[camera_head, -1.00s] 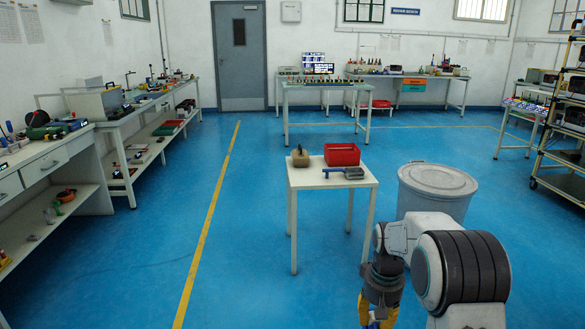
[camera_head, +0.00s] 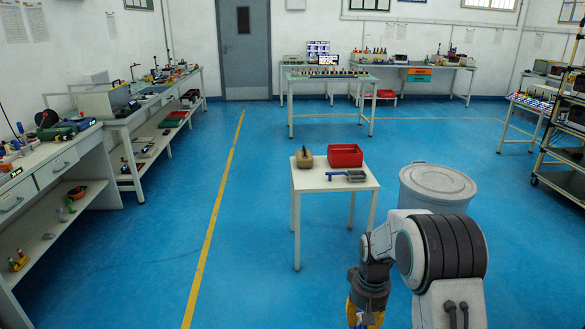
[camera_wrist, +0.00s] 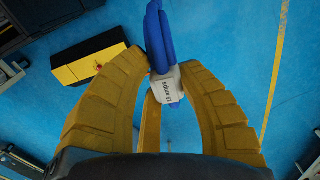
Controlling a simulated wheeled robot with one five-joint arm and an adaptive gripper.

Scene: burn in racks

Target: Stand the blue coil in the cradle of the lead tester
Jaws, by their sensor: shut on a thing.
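The blue coil (camera_wrist: 157,35) shows in the wrist view as a bundle of blue strands with a white printed tag (camera_wrist: 167,88) around it. My gripper (camera_wrist: 165,72) has yellow ribbed fingers, shut on the coil at the tag. In the head view my gripper (camera_head: 364,314) is low at the right of centre, over the floor and cut by the bottom edge; the coil is hardly visible there. I cannot tell which bench device is the lead tester, and I see no clear cradle.
A small white table (camera_head: 310,184) with a red bin (camera_head: 344,155) stands ahead, beside a grey lidded barrel (camera_head: 436,188). Long workbenches (camera_head: 130,117) with equipment line the left wall. More benches stand at the back, and a shelf rack at the right. Blue floor is open left of the table.

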